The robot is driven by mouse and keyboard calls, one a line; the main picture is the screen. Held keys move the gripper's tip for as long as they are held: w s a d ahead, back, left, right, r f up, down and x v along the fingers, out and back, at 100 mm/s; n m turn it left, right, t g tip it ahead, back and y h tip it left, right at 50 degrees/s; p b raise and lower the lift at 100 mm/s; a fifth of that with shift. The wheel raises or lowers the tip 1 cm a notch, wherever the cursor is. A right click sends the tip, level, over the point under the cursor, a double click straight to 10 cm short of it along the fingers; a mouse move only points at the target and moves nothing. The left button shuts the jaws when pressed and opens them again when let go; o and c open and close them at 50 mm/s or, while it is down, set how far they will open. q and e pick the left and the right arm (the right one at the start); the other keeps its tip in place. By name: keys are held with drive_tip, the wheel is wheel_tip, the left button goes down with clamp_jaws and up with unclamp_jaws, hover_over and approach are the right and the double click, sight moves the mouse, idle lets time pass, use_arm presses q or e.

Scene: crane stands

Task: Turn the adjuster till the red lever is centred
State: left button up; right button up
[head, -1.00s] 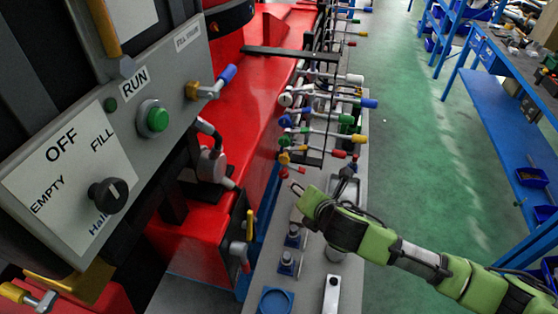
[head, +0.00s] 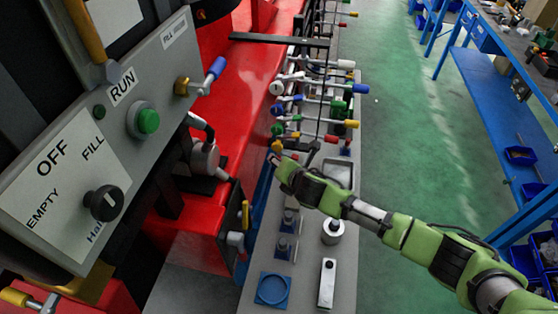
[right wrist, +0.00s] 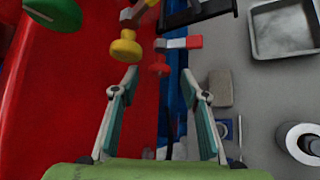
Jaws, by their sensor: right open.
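My right gripper (right wrist: 160,84) is open and empty in the right wrist view, its fingers pointing up the picture. A yellow knob (right wrist: 125,47) is just ahead of the left finger. I cannot tell which part is the adjuster. In the head view, my right gripper (head: 277,162) is at the near end of the lever rows, its fingertips small. My left gripper is out of view.
A red machine body (head: 245,110) and grey control panel (head: 120,110) stand on the left. Levers with coloured ends (head: 325,88) crowd beyond the gripper. A metal tray (right wrist: 283,28) and a round metal part (right wrist: 300,141) sit on the grey bench at right.

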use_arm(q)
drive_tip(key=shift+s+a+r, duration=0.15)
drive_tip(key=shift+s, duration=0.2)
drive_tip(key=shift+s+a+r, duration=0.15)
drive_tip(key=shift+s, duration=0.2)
use_arm(e)
drive_tip(key=shift+x, duration=1.65)
drive_tip(key=shift+c, duration=0.4)
drive_tip(key=c, duration=1)
